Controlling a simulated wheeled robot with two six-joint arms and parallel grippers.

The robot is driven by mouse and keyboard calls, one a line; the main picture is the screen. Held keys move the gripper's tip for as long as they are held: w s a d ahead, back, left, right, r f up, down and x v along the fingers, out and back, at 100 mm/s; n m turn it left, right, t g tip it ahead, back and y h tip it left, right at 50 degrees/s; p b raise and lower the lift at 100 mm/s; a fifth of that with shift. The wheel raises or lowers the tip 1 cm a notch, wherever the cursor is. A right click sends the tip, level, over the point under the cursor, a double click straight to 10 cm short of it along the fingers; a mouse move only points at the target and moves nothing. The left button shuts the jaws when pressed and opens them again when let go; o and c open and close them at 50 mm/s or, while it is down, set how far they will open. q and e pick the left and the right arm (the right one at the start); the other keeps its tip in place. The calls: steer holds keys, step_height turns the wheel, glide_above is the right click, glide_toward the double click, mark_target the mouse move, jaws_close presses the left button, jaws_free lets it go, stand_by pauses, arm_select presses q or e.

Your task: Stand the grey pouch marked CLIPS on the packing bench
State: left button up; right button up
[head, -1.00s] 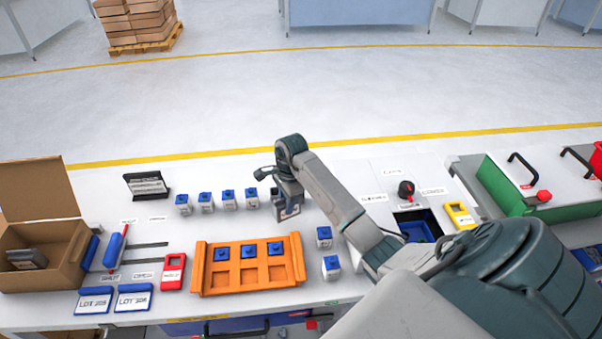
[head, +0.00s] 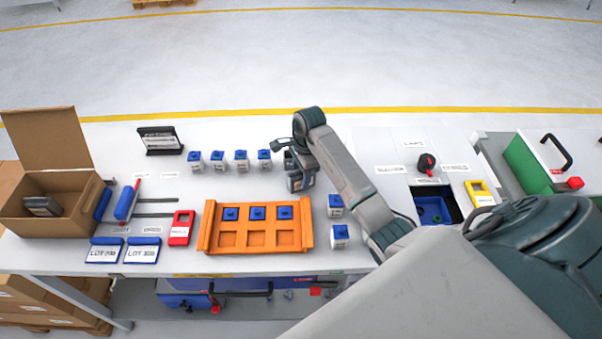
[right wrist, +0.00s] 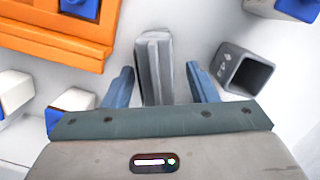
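In the right wrist view a narrow grey upright thing (right wrist: 154,68) stands between the two blue fingers of my right gripper (right wrist: 160,72). Gaps show on both sides of it, so the fingers look open around it. It may be the pouch; I read no CLIPS mark on it. An open-topped grey box (right wrist: 246,70) with faint lettering lies beside the right finger. In the head view my right gripper (head: 299,172) is low over the bench (head: 345,262), partly hiding grey shapes under it. A dark grey labelled packet (head: 42,206) lies in the open carton. My left gripper is out of view.
The carton (head: 88,208) is at the left, a blue bin (head: 432,207) at the right.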

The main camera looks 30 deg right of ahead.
steer(key=shift+r, duration=0.2)
steer(key=shift+r+p, duration=0.3)
steer(key=shift+p, duration=0.1)
steer(key=r+b, duration=0.1)
steer(key=r, duration=0.1)
steer(key=r+b, duration=0.1)
steer(key=r, duration=0.2)
steer(key=shift+d+r+b, duration=0.4)
steer(key=r+p, duration=0.5)
steer(key=shift+s+d, duration=0.1)
steer(key=shift+d, duration=0.15)
arm_select(q)
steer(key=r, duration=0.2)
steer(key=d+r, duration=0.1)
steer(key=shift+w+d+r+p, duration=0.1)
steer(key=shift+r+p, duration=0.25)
steer(key=shift+p, duration=0.05)
arm_select(e)
steer(key=shift+r, duration=0.35)
